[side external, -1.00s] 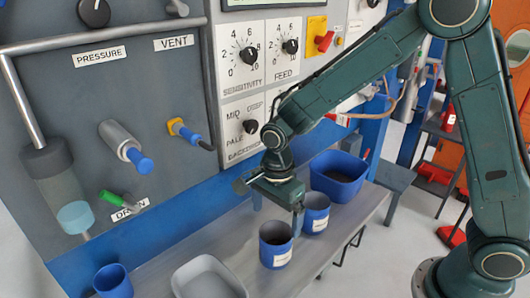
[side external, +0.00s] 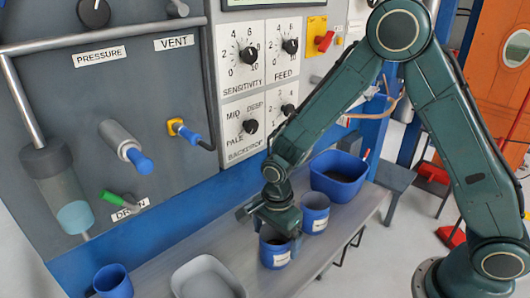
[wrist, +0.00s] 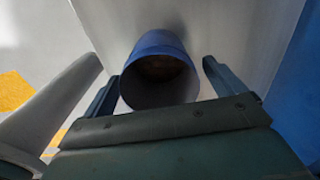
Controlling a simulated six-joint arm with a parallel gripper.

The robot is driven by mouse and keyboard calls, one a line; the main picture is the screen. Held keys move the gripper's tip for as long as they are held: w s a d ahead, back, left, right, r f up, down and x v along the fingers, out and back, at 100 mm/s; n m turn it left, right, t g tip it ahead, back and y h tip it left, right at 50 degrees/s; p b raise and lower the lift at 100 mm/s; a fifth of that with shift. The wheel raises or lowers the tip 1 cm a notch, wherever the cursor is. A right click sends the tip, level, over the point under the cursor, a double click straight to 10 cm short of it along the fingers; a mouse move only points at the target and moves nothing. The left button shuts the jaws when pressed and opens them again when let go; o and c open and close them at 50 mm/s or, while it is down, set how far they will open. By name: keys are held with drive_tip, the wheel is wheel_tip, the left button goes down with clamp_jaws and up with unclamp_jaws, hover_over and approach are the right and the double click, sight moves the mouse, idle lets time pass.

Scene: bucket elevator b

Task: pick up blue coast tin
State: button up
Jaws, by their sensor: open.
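A blue tin (side external: 274,260) with a white label stands on the grey bench, directly below my gripper (side external: 276,238). A second, similar blue labelled tin (side external: 314,211) stands just behind it to the right. The label words are too small to read, so I cannot tell which is the coast tin. My gripper is open, its fingers low on either side of the nearer tin's top. In the wrist view the blue tin (wrist: 158,50) shows between the spread fingers (wrist: 163,82), with brownish contents inside. The gripper partly hides the tin's rim in the side view.
A larger blue tub (side external: 338,180) stands behind the tins. A grey tray (side external: 207,272) and a blue cup (side external: 113,281) stand to the left on the bench (side external: 160,272). The control panel (side external: 60,110) rises along the bench's back side. The bench's front edge is close to the tins.

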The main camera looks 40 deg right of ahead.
drive_tip(key=shift+f, duration=1.65)
drive_tip(key=c, duration=1.5)
drive_tip(key=shift+o, duration=0.2)
drive_tip(key=shift+r, duration=0.15)
wheel_tip(320, 180, up, 20)
